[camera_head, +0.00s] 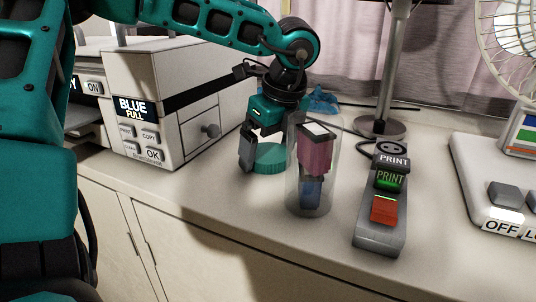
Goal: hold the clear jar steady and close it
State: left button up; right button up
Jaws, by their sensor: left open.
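The clear jar (327,190) stands upright on the counter, with a pink thing and a blue thing inside it. It looks open at the top. A teal round piece that looks like a lid (271,157) is on the counter behind and to the left of the jar. My left gripper (270,152) points down, open, with one finger left of the teal piece. Its other finger is partly hidden behind the jar. I cannot tell whether the fingers touch the teal piece. My right gripper is not in view.
A white printer-like box (180,90) stands to the left. A grey strip with a PRINT button and a red button (384,209) lies right of the jar. A lamp base (381,128), a blue cloth (322,101) and a fan (512,40) are behind. Counter in front is clear.

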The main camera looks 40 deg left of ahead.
aim_at(270, 153)
pick_arm(q)
jog(key=c, duration=0.8)
jog(key=shift+o, duration=0.2)
notch_tip(270, 153, up, 20)
jog(key=p, duration=0.3)
